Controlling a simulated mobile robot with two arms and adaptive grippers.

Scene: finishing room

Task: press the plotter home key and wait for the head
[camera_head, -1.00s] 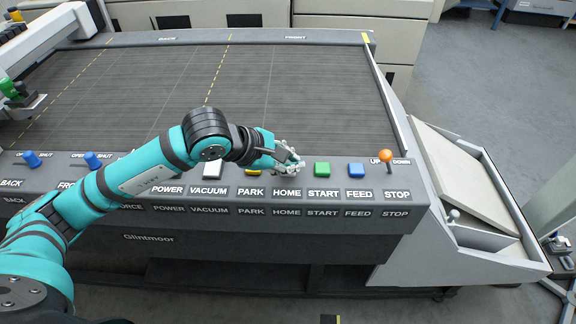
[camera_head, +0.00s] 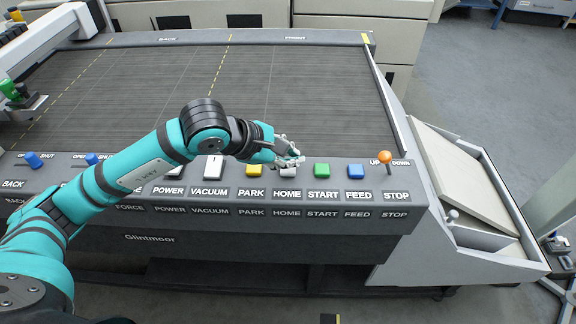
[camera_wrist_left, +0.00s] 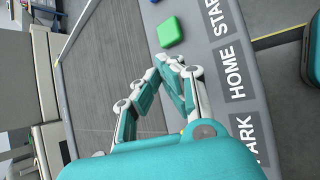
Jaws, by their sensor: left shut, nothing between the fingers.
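The plotter's front panel carries a row of labelled keys. The home key (camera_head: 289,173) is a pale block above the HOME label (camera_head: 287,194), partly covered by my left gripper. My left gripper (camera_head: 296,162) is shut and empty, with its fingertips over the key's far side. I cannot tell whether they touch it. In the left wrist view the shut fingers (camera_wrist_left: 176,68) lie beside the HOME label (camera_wrist_left: 236,72), and the key itself is hidden. The plotter head (camera_head: 20,101), with a green part, is at the bed's far left. My right gripper is not in view.
The yellow park key (camera_head: 254,170) is just left of the home key, the green start key (camera_head: 322,170) just right. Beyond are the blue feed key (camera_head: 356,171) and an orange-knobbed lever (camera_head: 385,158). The dark bed (camera_head: 310,100) behind is clear.

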